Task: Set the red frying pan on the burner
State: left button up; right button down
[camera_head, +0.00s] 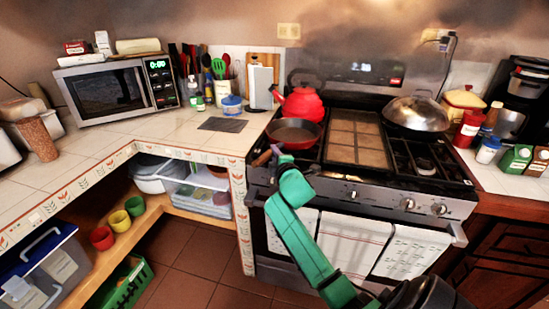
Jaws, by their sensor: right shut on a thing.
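The red frying pan (294,131) is at the front left of the stove (358,178), over the left burner area, and looks about level. I cannot tell whether its base touches the grate. Its brown handle (262,158) points toward the front left edge of the stove. My right gripper (276,152) is shut on the handle, and its green arm comes up from the lower right in front of the oven. The burner under the pan is hidden. My left gripper is not in view.
A red kettle (303,103) stands just behind the pan. A lidded wok (416,113) sits at the back right of the stove, and a flat griddle (355,138) fills its middle. Towels (352,240) hang on the oven handle. The tiled counter (170,133) left of the stove has free room.

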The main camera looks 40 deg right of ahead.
jog(key=shift+f, duration=0.3)
jog(key=c, duration=0.8)
grip_release()
jog(key=shift+f, duration=0.1)
jog(key=shift+a, duration=0.1)
jog(key=v, duration=1.2)
notch_tip(320, 180, down, 23)
jog(key=a+m+g+y, duration=0.2)
jog(key=a+g+y, duration=0.1)
jog(key=g, duration=0.1)
jog(key=s+a+f+m+g+y, duration=0.15)
jog(key=s+f, duration=0.25)
jog(key=f, duration=0.5)
jog(key=s+a+f+m+g+y, duration=0.1)
jog(key=s+a+f+g, duration=0.25)
jog(key=f, duration=0.65)
jog(key=s+a+f+m+g, duration=0.1)
jog(key=s+f, duration=0.4)
jog(key=s, duration=0.4)
jog(key=s+a+f+m+g+y, duration=0.1)
jog(key=s+a+f+m+g, duration=0.1)
jog(key=s+f, duration=0.4)
jog(key=s+a+f+m+g, duration=0.2)
jog(key=s+f, duration=0.3)
jog(key=s, duration=0.8)
jog(key=shift+s+f+b, duration=0.15)
jog(key=shift+f+b, duration=0.2)
jog(key=shift+b, duration=0.05)
